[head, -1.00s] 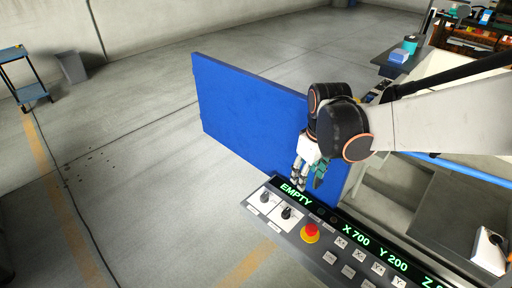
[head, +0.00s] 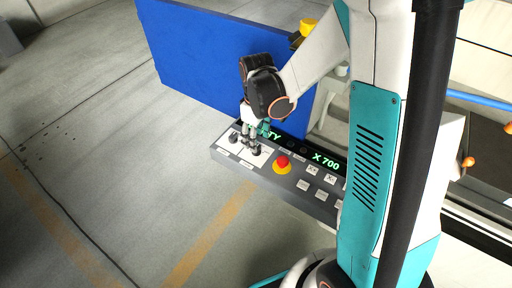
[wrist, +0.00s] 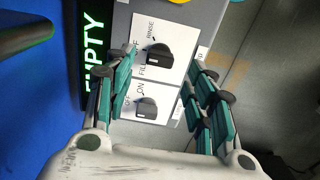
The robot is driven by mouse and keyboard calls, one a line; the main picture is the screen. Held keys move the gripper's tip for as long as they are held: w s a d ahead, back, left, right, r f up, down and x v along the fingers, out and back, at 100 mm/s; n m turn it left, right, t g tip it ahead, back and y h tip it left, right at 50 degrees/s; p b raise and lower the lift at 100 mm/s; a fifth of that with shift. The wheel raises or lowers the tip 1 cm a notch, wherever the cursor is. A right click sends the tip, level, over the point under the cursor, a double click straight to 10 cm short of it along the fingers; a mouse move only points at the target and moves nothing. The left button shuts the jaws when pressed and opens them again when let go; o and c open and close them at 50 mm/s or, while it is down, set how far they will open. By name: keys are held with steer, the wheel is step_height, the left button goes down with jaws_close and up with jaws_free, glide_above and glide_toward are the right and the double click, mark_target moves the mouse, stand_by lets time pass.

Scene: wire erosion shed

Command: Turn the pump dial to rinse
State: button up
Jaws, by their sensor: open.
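The pump dial, a black knob on a white plate with a RINSE label, is in the upper middle of the wrist view (wrist: 157,55). It is the right one of two knobs in the head view. I cannot tell for sure which mark it points at. A second black knob (wrist: 146,107) with OFF and ON labels sits below it in the wrist view. My gripper (wrist: 165,58) is open, with its teal-padded fingers on either side of the pump dial in the picture. I cannot tell whether they touch it. In the head view my gripper (head: 251,146) is low over the knobs.
A red emergency button (head: 282,164) on a yellow base and several square buttons (head: 312,170) lie right of the knobs. A green-lettered display (wrist: 96,65) runs along the knobs. A blue panel (head: 205,60) stands behind. The floor at left is clear.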

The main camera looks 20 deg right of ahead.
steer(key=shift+f+b, duration=0.55)
steer(key=shift+f, duration=1.55)
steer(key=c, duration=1.1)
